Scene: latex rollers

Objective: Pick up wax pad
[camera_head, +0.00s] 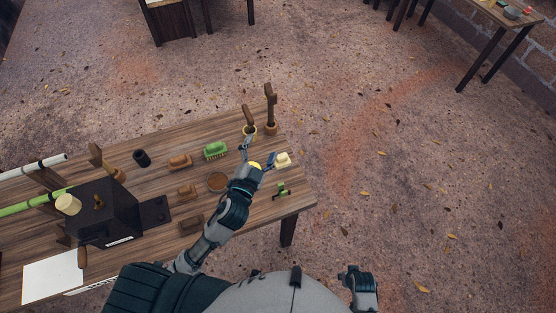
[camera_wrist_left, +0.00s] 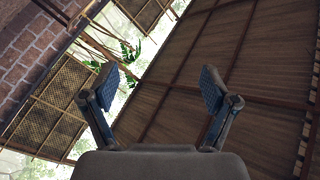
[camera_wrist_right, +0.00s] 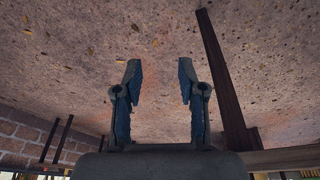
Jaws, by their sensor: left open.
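Which object is the wax pad is not certain. A small cream block (camera_head: 283,159) lies near the table's right end, and a round yellow piece (camera_head: 254,165) shows between my left fingers. My left gripper (camera_head: 257,156) is over the right part of the table, its fingers spread, the right one close beside the cream block. Whether it touches is unclear. In the left wrist view the open left gripper (camera_wrist_left: 160,88) has nothing between its fingers. My right gripper (camera_wrist_right: 160,82) has its fingers apart and empty in the right wrist view, facing bare ground.
The wooden table (camera_head: 150,205) holds a green brush (camera_head: 215,150), brown brushes (camera_head: 180,161), a round brown dish (camera_head: 217,182), a green tool (camera_head: 281,190), wood-handled tools in pots (camera_head: 270,110) and a black box (camera_head: 103,212).

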